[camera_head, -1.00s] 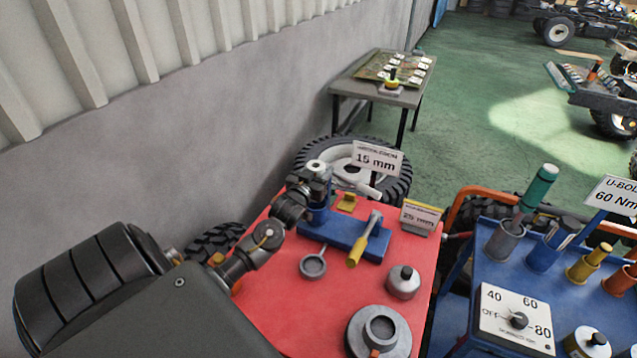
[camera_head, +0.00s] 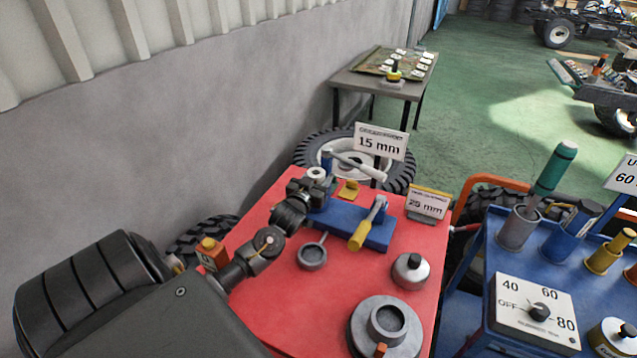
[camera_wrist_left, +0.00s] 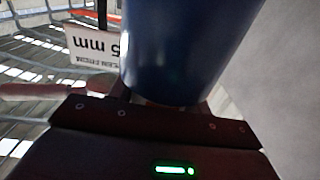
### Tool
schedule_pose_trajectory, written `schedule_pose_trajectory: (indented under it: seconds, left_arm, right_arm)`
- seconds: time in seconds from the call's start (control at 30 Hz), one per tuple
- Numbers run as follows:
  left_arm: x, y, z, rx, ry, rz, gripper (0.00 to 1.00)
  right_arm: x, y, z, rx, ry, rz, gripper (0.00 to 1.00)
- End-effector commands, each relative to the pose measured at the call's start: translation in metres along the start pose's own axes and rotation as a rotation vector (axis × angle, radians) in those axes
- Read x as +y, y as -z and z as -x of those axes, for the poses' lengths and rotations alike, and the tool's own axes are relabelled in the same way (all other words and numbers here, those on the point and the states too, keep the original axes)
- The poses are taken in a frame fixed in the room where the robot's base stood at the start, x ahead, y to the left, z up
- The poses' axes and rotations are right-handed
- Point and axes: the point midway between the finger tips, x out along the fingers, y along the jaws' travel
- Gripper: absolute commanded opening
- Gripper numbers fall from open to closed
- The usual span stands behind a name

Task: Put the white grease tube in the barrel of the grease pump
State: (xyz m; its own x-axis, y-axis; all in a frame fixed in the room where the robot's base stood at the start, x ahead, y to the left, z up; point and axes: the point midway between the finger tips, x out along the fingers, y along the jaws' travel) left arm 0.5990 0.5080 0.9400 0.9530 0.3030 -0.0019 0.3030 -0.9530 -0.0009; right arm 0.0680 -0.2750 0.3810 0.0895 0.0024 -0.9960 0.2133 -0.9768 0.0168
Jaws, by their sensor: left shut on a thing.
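My left gripper (camera_head: 308,188) is shut at the left end of the blue grease pump (camera_head: 378,236). A pale round end with a dark centre (camera_head: 316,173), which looks like the top of the white grease tube, shows between its fingers. A blue upright (camera_head: 327,160) and a pale lever (camera_head: 357,166) show just behind. In the left wrist view a wide blue cylinder (camera_wrist_left: 185,50), seemingly the barrel, fills the middle, its near end hidden by my gripper. How deep the tube sits in the barrel is hidden. My right gripper is out of view.
The pump stands on a red table (camera_head: 290,318). Signs stand behind. A blue cart (camera_head: 468,318) stands to the right.

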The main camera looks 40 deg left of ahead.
Motion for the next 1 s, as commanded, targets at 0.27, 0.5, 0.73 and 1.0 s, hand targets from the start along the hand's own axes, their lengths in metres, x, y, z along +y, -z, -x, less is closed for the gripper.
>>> schedule_pose_trajectory:
  seconds: [0.27, 0.5, 0.73, 1.0]
  left_arm:
    - [0.000, -0.003, 0.000, -0.001, 0.000, 0.000, 0.49]
    - [0.000, -0.002, 0.000, -0.001, 0.000, 0.000, 0.70]
    - [0.000, 0.001, 0.000, 0.000, -0.001, 0.000, 0.70]
    - [0.001, -0.002, 0.040, -0.002, -0.002, 0.002, 0.70]
  right_arm:
    - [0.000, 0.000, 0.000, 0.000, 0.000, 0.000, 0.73]
    - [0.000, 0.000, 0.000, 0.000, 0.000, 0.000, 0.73]
    - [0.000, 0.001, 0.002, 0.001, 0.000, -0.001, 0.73]
    - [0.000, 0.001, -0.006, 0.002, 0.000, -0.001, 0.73]
